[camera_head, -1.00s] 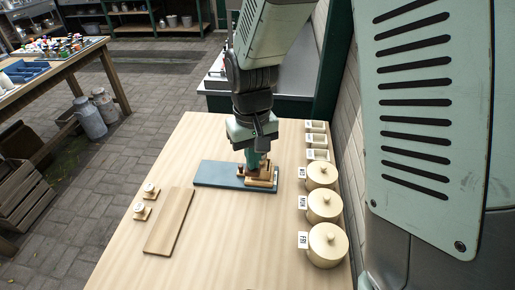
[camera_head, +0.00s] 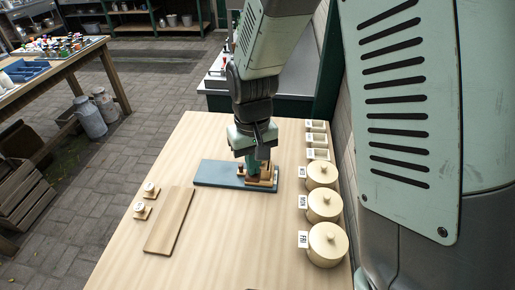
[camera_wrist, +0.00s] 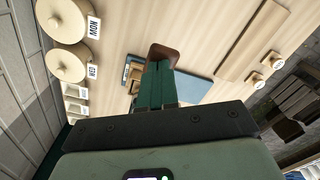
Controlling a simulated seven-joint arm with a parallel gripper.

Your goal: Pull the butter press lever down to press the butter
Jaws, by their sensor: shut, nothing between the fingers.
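The butter press (camera_head: 266,183) is a light wooden block stack at the right end of a blue-grey board (camera_head: 215,174). In the wrist view, a brown, rounded lever end (camera_wrist: 164,50) shows at the tips of my green fingers. My gripper (camera_head: 252,168) points down over the press and hides much of it. In the wrist view my gripper (camera_wrist: 158,68) is shut with nothing between its fingers. The fingertips overlap the lever end there; I cannot tell whether they touch it. Part of the press (camera_wrist: 133,78) shows beside the fingers, and the butter is hidden.
Lidded round pots (camera_head: 326,205) with day labels and small square dishes (camera_head: 317,141) line the table's right edge. A plain wooden board (camera_head: 169,221) and two small labelled pieces (camera_head: 142,211) lie at left. The table (camera_head: 230,245) is clear in front of the press.

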